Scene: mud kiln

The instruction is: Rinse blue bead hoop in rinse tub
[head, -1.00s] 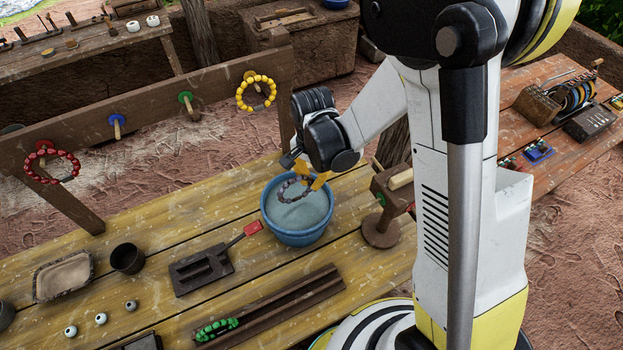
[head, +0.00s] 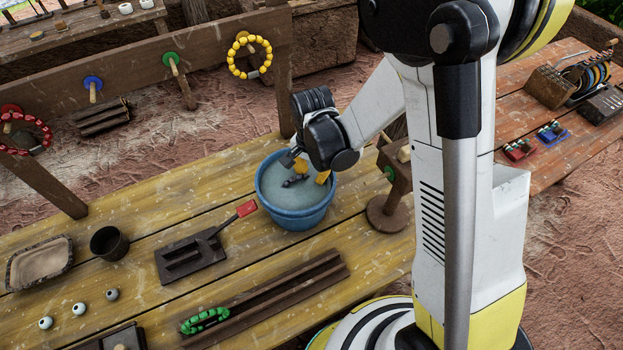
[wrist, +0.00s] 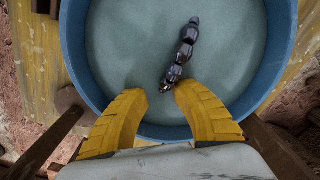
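The rinse tub (head: 291,215) is a round blue tub of cloudy grey-blue water on the yellow plank table; its rim (wrist: 74,60) surrounds my fingers in the wrist view. The bead hoop (wrist: 181,53) looks dark grey-brown, with little blue showing. Only a short curved run of its beads shows above the water; the rest is hidden under the surface. My gripper (head: 311,173) points down into the tub. Its yellow fingers (wrist: 162,100) are closed in around the near end of the visible beads; the exact contact is hard to see.
A wooden stand with a green-ringed peg (head: 388,190) is close right of the tub. A red-handled scraper (head: 200,255) and a trough holding a green hoop (head: 204,320) lie in front. A rail behind carries yellow (head: 250,57) and red (head: 24,134) hoops.

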